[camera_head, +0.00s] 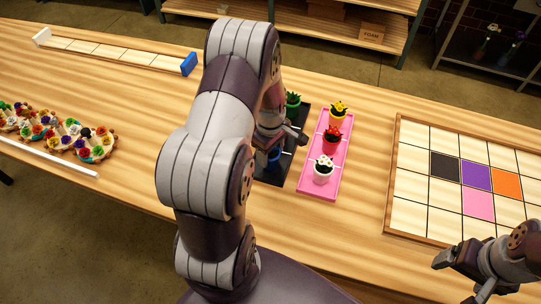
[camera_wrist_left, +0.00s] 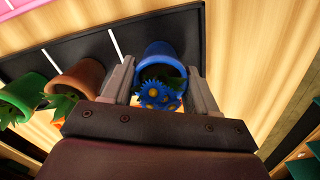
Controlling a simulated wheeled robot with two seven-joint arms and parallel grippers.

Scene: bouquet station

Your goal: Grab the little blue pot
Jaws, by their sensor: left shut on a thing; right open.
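The little blue pot (camera_wrist_left: 160,52) holds blue flowers with yellow centres and shows between my left fingers in the left wrist view. My left gripper (camera_wrist_left: 163,78) is shut on it, with one finger on each side. In the head view the blue pot (camera_head: 273,155) is partly hidden under my left gripper (camera_head: 282,137), at the dark tray (camera_head: 278,180). I cannot tell whether the pot touches the tray. My right gripper (camera_head: 456,279) is open and empty at the lower right.
A pink tray (camera_head: 314,186) with three potted flowers stands right beside the dark tray. Brown (camera_wrist_left: 80,78) and green (camera_wrist_left: 30,92) pots are beside the blue one. A wooden grid board (camera_head: 412,185) lies at right, and flower-filled holders (camera_head: 95,152) at left.

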